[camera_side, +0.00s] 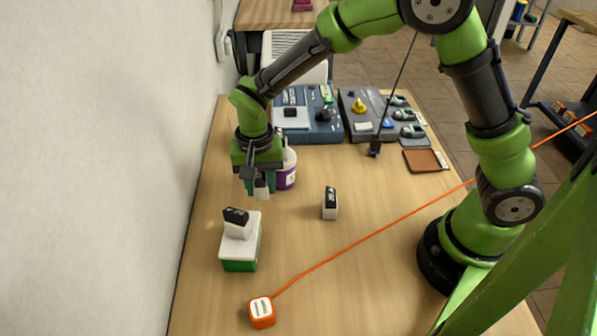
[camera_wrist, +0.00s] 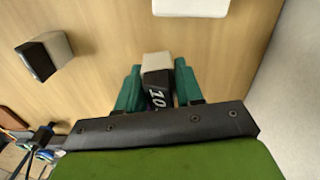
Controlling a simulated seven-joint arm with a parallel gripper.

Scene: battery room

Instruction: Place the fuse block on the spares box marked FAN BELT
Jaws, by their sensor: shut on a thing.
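My gripper (camera_side: 260,184) is shut on a fuse block (camera_side: 262,192), white with a black face, held above the table. In the wrist view the held fuse block (camera_wrist: 156,82) sits between the green fingers, with "10" on its black face. A box with a white lid and green base (camera_side: 240,262) stands to the lower left of my gripper in the side view. A second white-and-black block (camera_side: 237,222) rests on its lid. No FAN BELT marking is readable. A third such block (camera_side: 330,206) stands on the table, also seen in the wrist view (camera_wrist: 40,58).
A purple-labelled bottle (camera_side: 287,170) stands close behind my gripper. An orange box (camera_side: 262,312) with an orange cable lies at the front. Blue (camera_side: 320,130) and grey (camera_side: 356,122) panels and a brown tray (camera_side: 426,160) are at the back. The middle of the table is mostly clear.

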